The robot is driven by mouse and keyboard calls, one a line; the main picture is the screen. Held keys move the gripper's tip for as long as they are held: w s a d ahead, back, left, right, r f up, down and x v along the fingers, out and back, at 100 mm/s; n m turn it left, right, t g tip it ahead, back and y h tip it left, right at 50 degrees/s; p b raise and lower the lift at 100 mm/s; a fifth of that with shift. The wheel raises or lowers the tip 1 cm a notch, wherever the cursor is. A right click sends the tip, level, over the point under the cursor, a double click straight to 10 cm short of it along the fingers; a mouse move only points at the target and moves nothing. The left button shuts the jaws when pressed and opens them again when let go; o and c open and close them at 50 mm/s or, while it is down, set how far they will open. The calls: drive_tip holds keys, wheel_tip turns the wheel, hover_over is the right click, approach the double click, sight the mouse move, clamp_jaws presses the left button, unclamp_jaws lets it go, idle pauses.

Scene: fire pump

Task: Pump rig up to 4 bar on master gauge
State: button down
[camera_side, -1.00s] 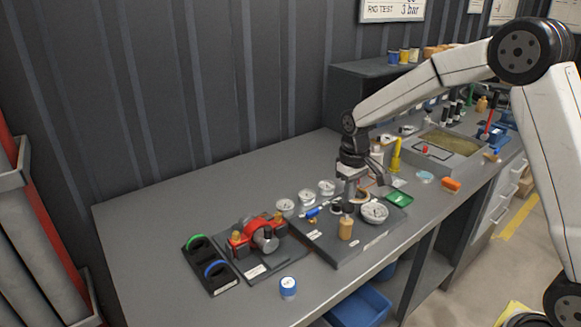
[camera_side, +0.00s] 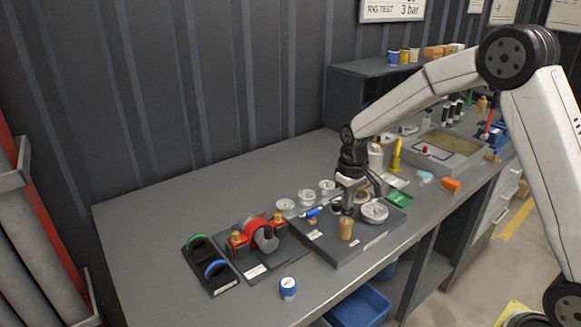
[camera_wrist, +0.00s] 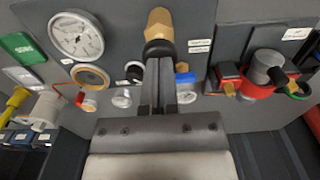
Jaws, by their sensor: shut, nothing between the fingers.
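The large white-faced gauge (camera_side: 374,211) lies on the dark rig board (camera_side: 338,253); it also shows upper left in the wrist view (camera_wrist: 77,36), where its reading is too small to tell. A tan upright handle (camera_side: 346,229) stands at the board's front; in the wrist view the tan handle (camera_wrist: 159,26) has a dark collar and lies just beyond my fingertips. My gripper (camera_side: 347,208) is shut and empty, pointing down behind the handle. Its two fingers (camera_wrist: 158,68) are together in the wrist view. Whether they touch the handle I cannot tell.
Three small gauges (camera_side: 305,197) and a blue-handled valve (camera_side: 312,212) sit left of my gripper. A green tray (camera_side: 399,198) lies right. The left bench top is clear.

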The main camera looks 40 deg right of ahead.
drive_tip(key=shift+f, duration=0.8)
drive_tip(key=shift+r, duration=1.85)
drive_tip(key=shift+f, duration=0.25)
drive_tip(key=shift+f, duration=0.4)
